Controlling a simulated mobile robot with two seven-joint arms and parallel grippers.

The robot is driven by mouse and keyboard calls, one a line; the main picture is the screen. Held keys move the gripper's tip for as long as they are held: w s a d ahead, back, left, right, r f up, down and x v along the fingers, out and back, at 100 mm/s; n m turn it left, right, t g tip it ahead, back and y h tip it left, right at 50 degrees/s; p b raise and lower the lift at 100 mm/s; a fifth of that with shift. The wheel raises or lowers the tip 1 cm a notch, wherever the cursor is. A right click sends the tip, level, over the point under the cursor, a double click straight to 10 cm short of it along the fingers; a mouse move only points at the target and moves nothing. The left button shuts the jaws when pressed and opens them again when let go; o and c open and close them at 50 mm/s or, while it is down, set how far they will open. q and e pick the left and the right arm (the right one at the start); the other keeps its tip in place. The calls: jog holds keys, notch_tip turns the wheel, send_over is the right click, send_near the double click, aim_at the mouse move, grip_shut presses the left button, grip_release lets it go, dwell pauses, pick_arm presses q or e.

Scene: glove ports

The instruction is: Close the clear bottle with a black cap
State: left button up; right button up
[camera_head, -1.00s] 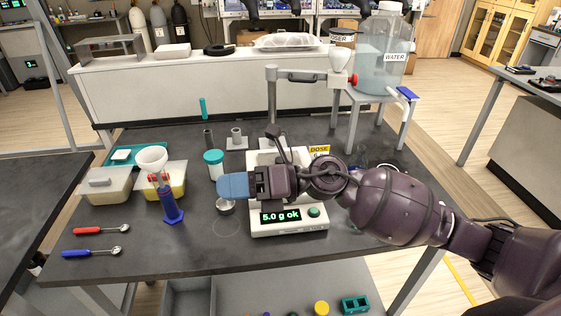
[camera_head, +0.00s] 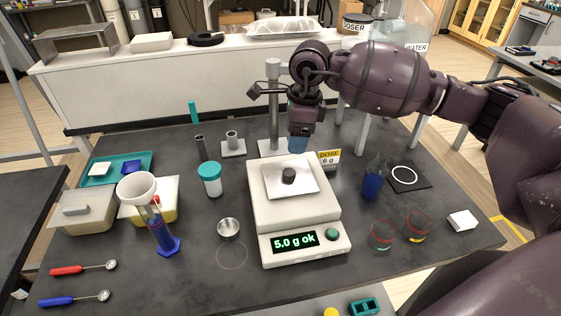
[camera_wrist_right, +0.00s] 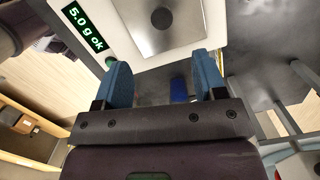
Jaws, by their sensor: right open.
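A small dark round piece (camera_head: 289,175) lies on the white pan of the balance; it looks like a black cap, though I cannot be sure. It also shows in the wrist view (camera_wrist_right: 163,18). A clear vessel with blue in its lower part (camera_head: 373,183), perhaps the clear bottle, stands right of the balance; its top is hard to make out. A blue patch, likely this vessel, shows between the fingers in the wrist view (camera_wrist_right: 179,90). My right gripper (camera_head: 298,146) hangs fingers down above the balance's back edge, open and empty. My left gripper is out of view.
The balance (camera_head: 300,219) reads 5.0 g ok. Two clear glasses (camera_head: 382,235) and a white box (camera_head: 462,220) stand at the right. A teal-lidded jar (camera_head: 210,180), metal cup (camera_head: 229,228) and blue stand (camera_head: 163,240) are left.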

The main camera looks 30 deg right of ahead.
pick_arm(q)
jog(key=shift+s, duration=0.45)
pick_arm(e)
send_over(289, 172)
jog(key=shift+s+d+f, duration=0.15)
jog(key=shift+f, duration=1.25)
jog(key=shift+s+d+f, duration=0.15)
jog(key=shift+f, duration=1.25)
pick_arm(q)
jog(key=shift+p, duration=0.3)
pick_arm(e)
jog(key=shift+w+f, duration=0.1)
jog(key=shift+f, duration=0.6)
jog(key=shift+w+a+f+p, duration=0.15)
jog(key=shift+f+p, duration=0.1)
jog(key=shift+f, duration=0.7)
jog(key=shift+w+a+f+p, duration=0.1)
jog(key=shift+f+p, duration=0.15)
jog(key=shift+f, duration=0.7)
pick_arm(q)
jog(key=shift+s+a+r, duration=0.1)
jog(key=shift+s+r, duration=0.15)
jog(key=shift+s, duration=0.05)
pick_arm(e)
jog(key=shift+c, duration=0.4)
